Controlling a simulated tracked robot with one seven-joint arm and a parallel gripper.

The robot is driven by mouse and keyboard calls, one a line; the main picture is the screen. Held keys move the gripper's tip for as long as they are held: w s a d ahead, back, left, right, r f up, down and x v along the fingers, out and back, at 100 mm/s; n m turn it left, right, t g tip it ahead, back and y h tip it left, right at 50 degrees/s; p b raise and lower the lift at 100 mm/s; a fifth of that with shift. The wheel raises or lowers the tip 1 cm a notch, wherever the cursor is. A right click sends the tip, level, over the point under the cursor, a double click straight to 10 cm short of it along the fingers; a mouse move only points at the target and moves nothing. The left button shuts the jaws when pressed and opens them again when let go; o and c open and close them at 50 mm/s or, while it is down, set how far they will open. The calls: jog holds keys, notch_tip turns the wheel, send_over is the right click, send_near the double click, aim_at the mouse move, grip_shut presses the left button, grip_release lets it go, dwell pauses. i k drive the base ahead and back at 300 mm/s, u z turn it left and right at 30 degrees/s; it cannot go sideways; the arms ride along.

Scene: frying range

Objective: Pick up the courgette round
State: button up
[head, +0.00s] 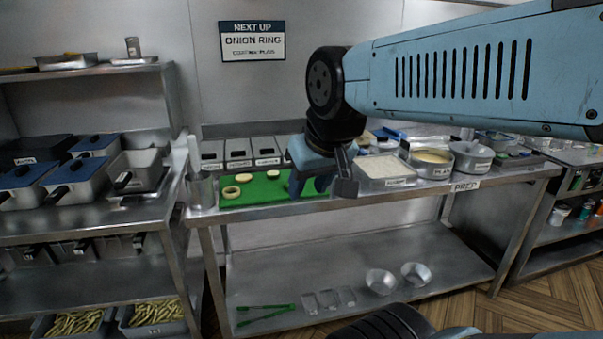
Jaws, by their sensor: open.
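A green board (262,195) lies on the steel prep table. On it sit a pale ring-like piece (231,191) at the front left and two pale, roundish pieces, one at the back left (244,177) and one at the back middle (273,173). They are too small to tell which is the courgette round. My gripper (320,187) is open and points down over the right end of the board, to the right of these pieces and apart from them. It hides that end of the board, so any piece there is hidden.
A pale-filled tray (384,173) stands close to the right of my gripper, with round metal pans (431,160) beyond it. Several labelled steel bins (238,156) stand behind the board. A metal cylinder (202,190) stands at its left. A rack with lidded fryers is farther left.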

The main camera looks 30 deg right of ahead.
aim_at(271, 175)
jog(key=k, duration=0.65)
jog(key=z, duration=0.2)
jog(key=i, duration=0.75)
jog(key=z, duration=0.65)
jog(key=i, duration=1.1)
jog(key=z, duration=0.05)
